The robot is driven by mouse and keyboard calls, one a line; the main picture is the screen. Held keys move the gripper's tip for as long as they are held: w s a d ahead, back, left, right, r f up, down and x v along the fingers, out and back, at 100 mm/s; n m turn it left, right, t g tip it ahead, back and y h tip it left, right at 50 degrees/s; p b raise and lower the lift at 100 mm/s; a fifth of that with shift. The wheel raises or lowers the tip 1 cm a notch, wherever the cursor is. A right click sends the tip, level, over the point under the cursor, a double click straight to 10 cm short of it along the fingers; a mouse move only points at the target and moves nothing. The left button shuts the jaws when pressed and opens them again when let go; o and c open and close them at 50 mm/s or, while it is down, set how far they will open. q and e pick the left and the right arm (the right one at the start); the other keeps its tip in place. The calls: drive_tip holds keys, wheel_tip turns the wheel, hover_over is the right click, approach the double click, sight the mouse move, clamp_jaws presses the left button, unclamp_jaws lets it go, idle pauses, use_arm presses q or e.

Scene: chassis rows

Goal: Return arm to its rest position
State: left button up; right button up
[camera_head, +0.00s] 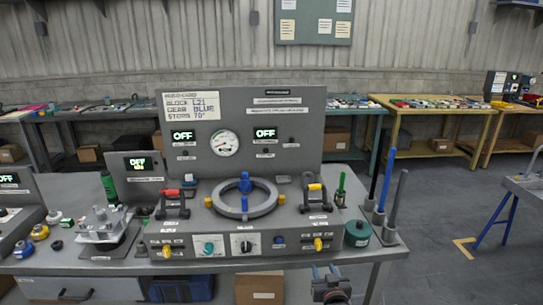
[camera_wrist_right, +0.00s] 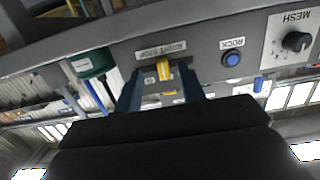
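My right gripper (camera_head: 325,270) shows at the bottom of the head view, in front of the grey console's (camera_head: 215,259) lower edge. In the right wrist view its two dark blue fingers (camera_wrist_right: 162,80) are spread and empty. The yellow right stop lever (camera_head: 318,244) is on the console front, a little beyond the fingertips. In the right wrist view this lever (camera_wrist_right: 164,70) appears between the fingers, and they look clear of it. My left gripper is not in view.
Open floor lies further right.

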drive_tip(key=s+a+f+g, duration=0.3)
drive_tip(key=s+f+g, duration=0.6)
drive_tip(key=s+f, duration=0.35)
drive_tip(key=s+f+g, duration=0.2)
drive_tip(key=s+f, duration=0.2)
drive_tip(key=s, duration=0.5)
drive_tip(key=s+f+n+g, duration=0.1)
drive_tip(key=s+f+g, duration=0.1)
drive_tip(key=s+f, duration=0.3)
drive_tip(key=s+f+g, duration=0.2)
drive_tip(key=s+f, duration=0.3)
drive_tip(key=s, duration=0.8)
drive_tip(key=shift+s+a+n, duration=0.3)
drive_tip(key=shift+s+a, duration=0.05)
drive_tip(key=shift+a, duration=0.05)
